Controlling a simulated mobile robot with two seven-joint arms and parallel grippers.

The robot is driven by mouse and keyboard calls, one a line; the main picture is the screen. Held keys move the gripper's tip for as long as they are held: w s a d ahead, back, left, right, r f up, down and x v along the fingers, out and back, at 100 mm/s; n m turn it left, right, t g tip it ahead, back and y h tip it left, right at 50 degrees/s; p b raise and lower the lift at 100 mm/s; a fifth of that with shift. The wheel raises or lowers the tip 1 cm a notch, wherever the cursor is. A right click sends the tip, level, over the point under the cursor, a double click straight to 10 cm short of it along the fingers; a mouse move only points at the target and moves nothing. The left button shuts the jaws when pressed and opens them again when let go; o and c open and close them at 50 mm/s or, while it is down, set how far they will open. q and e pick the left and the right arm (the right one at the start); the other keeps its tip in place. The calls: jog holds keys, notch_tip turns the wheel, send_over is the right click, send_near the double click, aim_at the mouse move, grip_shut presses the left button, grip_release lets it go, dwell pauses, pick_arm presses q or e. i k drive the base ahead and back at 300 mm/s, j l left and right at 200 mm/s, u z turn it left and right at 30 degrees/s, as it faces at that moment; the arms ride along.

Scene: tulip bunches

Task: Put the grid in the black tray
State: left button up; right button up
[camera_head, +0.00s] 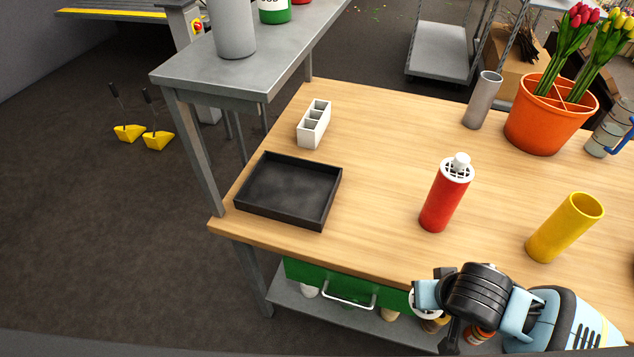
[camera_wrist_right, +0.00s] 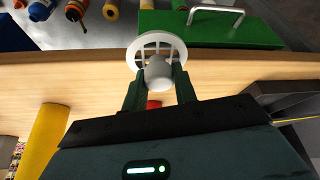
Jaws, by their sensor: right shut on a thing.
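A white round grid with a knob (camera_wrist_right: 158,72) is held between the fingers of my right gripper (camera_wrist_right: 160,92). In the head view, my right gripper (camera_head: 435,305) is at the table's front edge, with part of the grid's white rim (camera_head: 419,304) showing beside it. The black tray (camera_head: 285,190) lies empty on the table's left side, to the left of the gripper and apart from it. Another white grid with a knob (camera_head: 457,170) sits on top of a red cylinder (camera_head: 443,203). My left gripper is not in view.
A yellow cylinder (camera_head: 565,228) stands to the right of the red one. A white divided holder (camera_head: 314,124) is behind the tray. A grey cylinder (camera_head: 483,100) and an orange tulip pot (camera_head: 548,115) stand at the back. The table between tray and red cylinder is clear.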

aim_at(287, 199)
jog(key=i+j, duration=0.1)
jog(key=j, duration=0.25)
jog(key=i+j, duration=0.1)
jog(key=j, duration=0.25)
jog(key=i+j, duration=0.1)
jog(key=j, duration=0.25)
jog(key=i, duration=0.5)
